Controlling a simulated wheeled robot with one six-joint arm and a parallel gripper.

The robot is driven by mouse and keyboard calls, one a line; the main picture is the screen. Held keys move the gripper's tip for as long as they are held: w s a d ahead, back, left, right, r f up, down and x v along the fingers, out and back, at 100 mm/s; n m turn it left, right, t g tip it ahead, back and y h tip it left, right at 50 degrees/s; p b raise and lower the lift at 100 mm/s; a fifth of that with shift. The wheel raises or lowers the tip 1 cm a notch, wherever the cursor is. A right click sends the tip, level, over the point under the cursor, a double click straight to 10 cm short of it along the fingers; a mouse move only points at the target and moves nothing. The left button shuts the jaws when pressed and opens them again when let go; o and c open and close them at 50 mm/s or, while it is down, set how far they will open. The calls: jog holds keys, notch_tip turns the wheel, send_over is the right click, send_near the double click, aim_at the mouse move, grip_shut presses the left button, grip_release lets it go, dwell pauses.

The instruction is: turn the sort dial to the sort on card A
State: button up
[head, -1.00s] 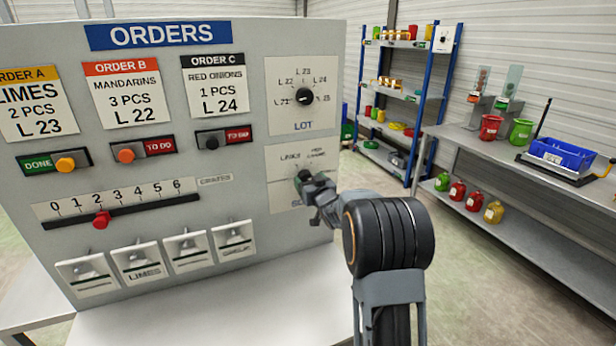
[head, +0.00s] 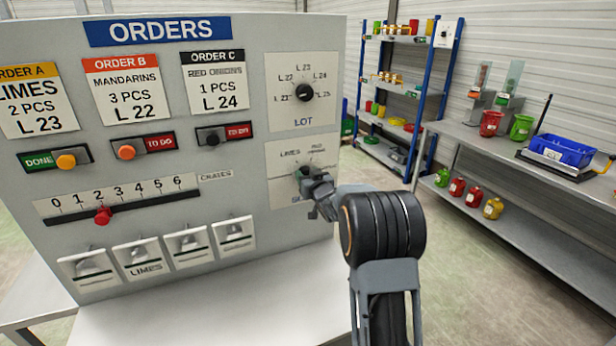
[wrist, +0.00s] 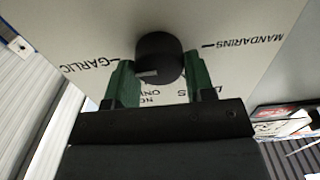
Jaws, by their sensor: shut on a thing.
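The sort dial is a dark round knob on the lower right plate of the orders board. In the wrist view the knob (wrist: 158,58) sits between the two green fingers of my gripper (wrist: 160,82), which is shut on it. GARLIC reads at its left and MANDARINS at its right; the labels below are partly covered by my gripper. A pale mark shows on the knob's lower left; which label it points to I cannot tell. In the head view my gripper (head: 312,183) covers most of the dial. Card A (head: 36,101) reads LIMES, 2 PCS, L 23.
The lot dial (head: 304,92) is just above. Card B (head: 127,90) and card C (head: 216,83) hang beside card A, with sliders below. A crates slider (head: 102,215) and several white switches are lower. A shelf rack (head: 408,95) and bench (head: 480,140) stand at right.

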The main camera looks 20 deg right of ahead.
jog(key=shift+f+b, duration=0.1)
jog(key=shift+b, duration=0.3)
jog(key=n+b, duration=0.1)
jog(key=b, duration=0.2)
jog(key=shift+f+n, duration=0.25)
jog(key=shift+n, duration=0.15)
jog(key=n+b, duration=0.1)
jog(key=b, duration=0.2)
jog(key=shift+n, duration=0.4)
jog(key=n+b, duration=0.3)
jog(key=b, duration=0.1)
jog(key=shift+a+n, duration=0.1)
jog(key=shift+n, duration=0.2)
jog(key=n+b, duration=1)
jog(key=n, duration=0.6)
jog(key=shift+n, duration=0.4)
